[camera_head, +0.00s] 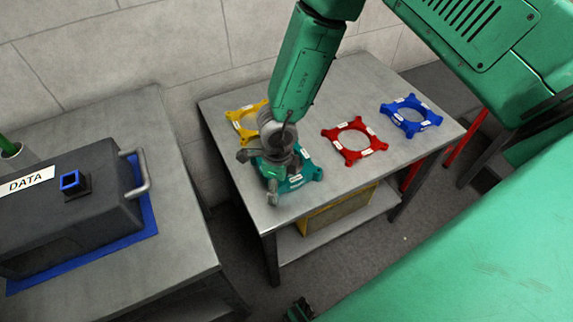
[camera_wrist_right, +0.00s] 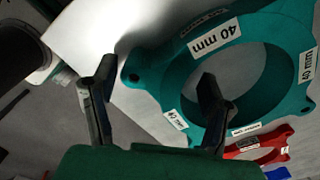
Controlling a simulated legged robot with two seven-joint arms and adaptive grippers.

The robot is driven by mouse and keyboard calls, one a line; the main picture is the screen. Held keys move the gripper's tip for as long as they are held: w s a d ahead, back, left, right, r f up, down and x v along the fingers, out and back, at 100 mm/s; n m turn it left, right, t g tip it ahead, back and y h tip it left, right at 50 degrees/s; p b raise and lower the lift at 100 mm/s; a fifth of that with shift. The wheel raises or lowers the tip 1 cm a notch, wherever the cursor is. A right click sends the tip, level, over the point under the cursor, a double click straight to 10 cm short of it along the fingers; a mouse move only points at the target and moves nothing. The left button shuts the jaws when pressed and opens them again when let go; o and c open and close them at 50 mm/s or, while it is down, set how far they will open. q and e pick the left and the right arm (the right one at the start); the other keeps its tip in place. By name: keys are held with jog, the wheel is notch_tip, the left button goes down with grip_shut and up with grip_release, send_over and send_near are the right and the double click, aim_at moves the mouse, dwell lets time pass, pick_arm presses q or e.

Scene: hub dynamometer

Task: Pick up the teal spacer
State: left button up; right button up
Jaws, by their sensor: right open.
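The teal spacer (camera_head: 300,174) lies flat near the front left corner of the grey table, partly hidden by my right gripper (camera_head: 268,178). In the right wrist view, the teal spacer (camera_wrist_right: 165,65) is a thick ring with corner lugs and white "40 mm" labels. My right gripper (camera_wrist_right: 157,72) is open there. One finger shows over the ring's hole and the other outside its rim, with part of the ring between them. I cannot tell whether either finger touches it.
A yellow spacer (camera_head: 236,122) lies behind the teal one. A red spacer (camera_head: 354,157) and a blue spacer (camera_head: 437,118) lie to the right on the table (camera_head: 385,75). A dark DATA box (camera_head: 70,220) stands on another table at left. A yellow crate (camera_head: 340,212) sits on the lower shelf.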

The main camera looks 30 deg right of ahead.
jog(key=c, duration=0.4)
jog(key=shift+a, duration=0.1)
jog(key=c, duration=0.7)
jog(key=shift+a, duration=0.25)
grip_shut()
jog(key=shift+a+r, duration=0.2)
jog(key=shift+a, duration=0.3)
jog(key=shift+d+r, duration=0.1)
jog(key=shift+d, duration=0.15)
jog(key=r, duration=0.2)
jog(key=d+r, duration=0.1)
jog(key=r, duration=0.1)
jog(key=shift+w+p, duration=0.1)
jog(key=shift+p, duration=0.2)
jog(key=r, duration=0.2)
jog(key=a+r+p, duration=0.1)
jog(key=r, duration=0.2)
jog(key=shift+r, duration=0.3)
pick_arm(q)
notch_tip(320, 180, up, 6)
jog(key=p, duration=0.5)
jog(key=shift+a+r, duration=0.2)
jog(key=shift+a, duration=0.25)
pick_arm(e)
jog(key=shift+r, duration=2.5)
